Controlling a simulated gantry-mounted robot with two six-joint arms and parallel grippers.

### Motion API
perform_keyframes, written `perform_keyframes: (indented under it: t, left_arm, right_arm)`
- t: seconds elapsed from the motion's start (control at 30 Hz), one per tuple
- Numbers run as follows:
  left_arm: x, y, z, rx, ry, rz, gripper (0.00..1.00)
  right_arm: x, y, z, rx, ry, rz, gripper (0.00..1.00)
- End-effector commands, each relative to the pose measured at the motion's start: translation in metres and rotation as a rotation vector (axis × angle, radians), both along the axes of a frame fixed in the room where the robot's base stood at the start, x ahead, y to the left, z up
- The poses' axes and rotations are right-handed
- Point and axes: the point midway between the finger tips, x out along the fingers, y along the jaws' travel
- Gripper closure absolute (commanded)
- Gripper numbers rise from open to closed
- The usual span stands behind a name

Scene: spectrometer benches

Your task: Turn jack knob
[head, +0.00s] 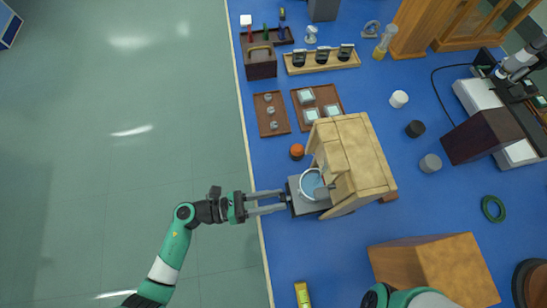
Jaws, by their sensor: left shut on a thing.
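The lab jack (297,205) is a grey platform at the front edge of the blue bench, left of a wooden housing. A round dish with pale blue contents (311,184) sits on it. The jack knob (287,198) is a small dark part on the jack's left side. My left gripper (284,200) reaches in from the left over the bench edge, its two fingers shut on the knob, one on each side. The fingertips partly hide the knob. Of my right arm only a green and white part shows at the bottom edge; its gripper is out of view.
The wooden housing (355,160) stands close against the jack's right side. An orange ball-like thing (297,151) lies just behind the jack. A wooden box (440,268) stands at the lower right. Brown trays (259,116) lie farther back. Bench space in front of the jack is clear.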

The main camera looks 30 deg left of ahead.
Motion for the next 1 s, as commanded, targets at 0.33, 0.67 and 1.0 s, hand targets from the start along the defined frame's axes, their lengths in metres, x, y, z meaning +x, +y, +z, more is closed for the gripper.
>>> perform_keyframes:
  t: [0.33, 0.67, 1.0]
  left_arm:
    - [0.0000, 0.0000, -0.0001, -0.007, 0.008, 0.000, 1.00]
    - [0.0000, 0.0000, -0.0001, -0.007, 0.008, 0.000, 0.26]
    - [0.0000, 0.0000, -0.0001, -0.007, 0.008, 0.000, 0.26]
  right_arm:
    - [0.0000, 0.0000, 0.0008, 0.000, 0.000, 0.000, 0.50]
    - [0.0000, 0.0000, 0.0008, 0.000, 0.000, 0.000, 0.50]
    - [0.0000, 0.0000, 0.0008, 0.000, 0.000, 0.000, 0.50]
